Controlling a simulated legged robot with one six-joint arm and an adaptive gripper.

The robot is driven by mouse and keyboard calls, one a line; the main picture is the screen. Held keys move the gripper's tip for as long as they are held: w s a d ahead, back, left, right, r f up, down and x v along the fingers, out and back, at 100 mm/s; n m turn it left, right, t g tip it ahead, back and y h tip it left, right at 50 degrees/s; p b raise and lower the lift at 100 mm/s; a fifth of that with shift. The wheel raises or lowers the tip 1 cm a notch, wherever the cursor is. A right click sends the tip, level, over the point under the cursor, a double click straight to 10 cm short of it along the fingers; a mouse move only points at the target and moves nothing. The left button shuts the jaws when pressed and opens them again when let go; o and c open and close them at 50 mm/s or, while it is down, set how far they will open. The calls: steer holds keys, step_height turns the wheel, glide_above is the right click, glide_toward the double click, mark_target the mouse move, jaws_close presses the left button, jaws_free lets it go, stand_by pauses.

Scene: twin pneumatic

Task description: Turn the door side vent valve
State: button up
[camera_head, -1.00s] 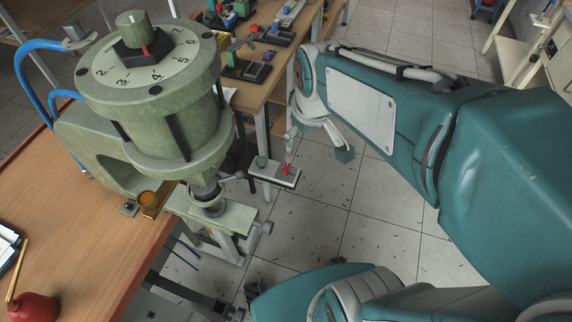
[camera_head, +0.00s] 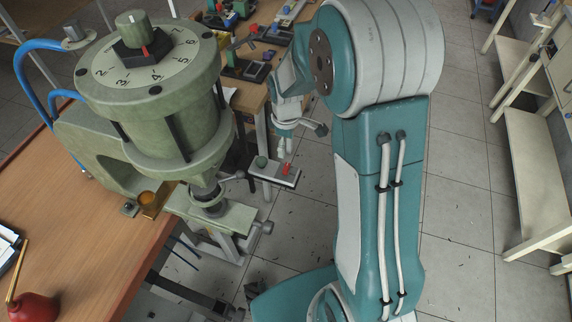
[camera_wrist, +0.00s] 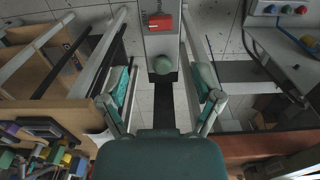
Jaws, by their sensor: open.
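A small grey control box (camera_head: 275,173) stands beyond the green press, with a red lever-like part (camera_head: 285,168) and a round green knob (camera_head: 261,161) on top. In the wrist view the red part (camera_wrist: 161,22) is near the top edge and the green knob (camera_wrist: 163,65) is nearer my gripper. My gripper (camera_wrist: 163,88) is open and empty, its two teal-padded fingers on either side of the view below the knob. Neither finger appears to touch the knob; the exact height gap is unclear.
The green press (camera_head: 160,110) with a numbered dial stands on the wooden bench (camera_head: 90,230) at left, blue hoses behind it. A further bench (camera_head: 255,92) holds tools and small blocks. Open tiled floor (camera_head: 460,200) lies right, with a shelf rack (camera_head: 530,160) beyond.

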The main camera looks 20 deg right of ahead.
mark_target(286, 166)
step_height(286, 166, down, 11)
steer(key=shift+r, duration=0.2)
stand_by(0.3)
steer(key=c, duration=1.1)
